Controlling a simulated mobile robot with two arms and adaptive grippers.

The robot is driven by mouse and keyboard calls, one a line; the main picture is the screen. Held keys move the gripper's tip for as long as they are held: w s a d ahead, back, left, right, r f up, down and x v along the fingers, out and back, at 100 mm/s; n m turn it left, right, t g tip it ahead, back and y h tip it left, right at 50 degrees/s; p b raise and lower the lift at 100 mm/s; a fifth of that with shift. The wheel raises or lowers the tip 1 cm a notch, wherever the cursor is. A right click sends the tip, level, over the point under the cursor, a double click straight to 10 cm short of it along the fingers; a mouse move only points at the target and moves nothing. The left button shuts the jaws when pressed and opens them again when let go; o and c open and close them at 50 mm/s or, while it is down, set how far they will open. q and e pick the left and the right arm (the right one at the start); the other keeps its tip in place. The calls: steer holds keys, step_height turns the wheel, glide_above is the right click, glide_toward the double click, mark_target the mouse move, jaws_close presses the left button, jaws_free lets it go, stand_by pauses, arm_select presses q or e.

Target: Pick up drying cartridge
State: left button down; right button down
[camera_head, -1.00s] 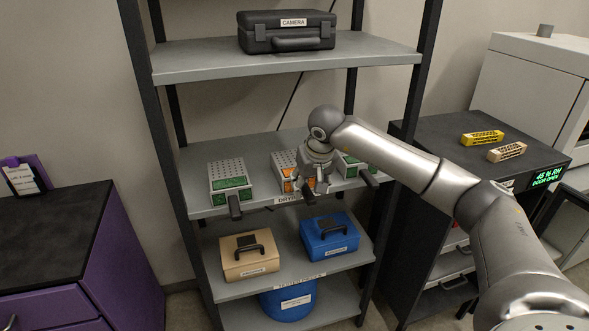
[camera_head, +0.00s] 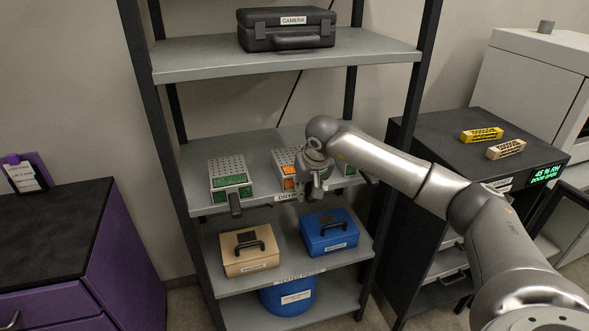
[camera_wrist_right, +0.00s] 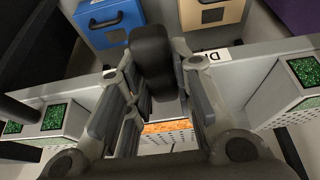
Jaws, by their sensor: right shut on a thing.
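The middle drying cartridge (camera_head: 287,171), a perforated white-grey box with orange beads, sits on the middle shelf. My right gripper (camera_head: 312,192) is in front of it and partly covers it. In the right wrist view, its black handle (camera_wrist_right: 151,55) lies between the fingers of my right gripper (camera_wrist_right: 158,85), which is shut on it. The orange window (camera_wrist_right: 168,126) shows just behind. A green-bead cartridge (camera_head: 231,178) stands to the left with its handle toward me. Another green-bead cartridge (camera_head: 349,168) on the right is partly hidden by my arm. My left gripper is not in view.
The middle shelf (camera_head: 200,205) has a labelled front edge. A tan case (camera_head: 250,252), a blue case (camera_head: 329,233) and a blue drum (camera_head: 289,298) are below. A black camera case (camera_head: 286,30) is above. A dark cabinet (camera_head: 450,135) at right carries two small blocks.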

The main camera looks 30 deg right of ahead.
steer(key=shift+r, duration=0.15)
steer(key=shift+w+r+b, duration=0.1)
steer(key=shift+r+b, duration=0.25)
steer(key=shift+r, duration=0.15)
steer(key=b+v, duration=0.1)
steer(key=v, duration=0.3)
steer(key=s+b+v, duration=0.1)
steer(key=v, duration=0.2)
steer(key=shift+s+d+r, duration=0.15)
steer(key=shift+s+d, duration=0.05)
steer(key=shift+s, duration=0.1)
steer(key=s+r+b, duration=0.2)
steer(key=s+r, duration=0.3)
steer(key=s, duration=0.5)
steer(key=shift+a, duration=0.3)
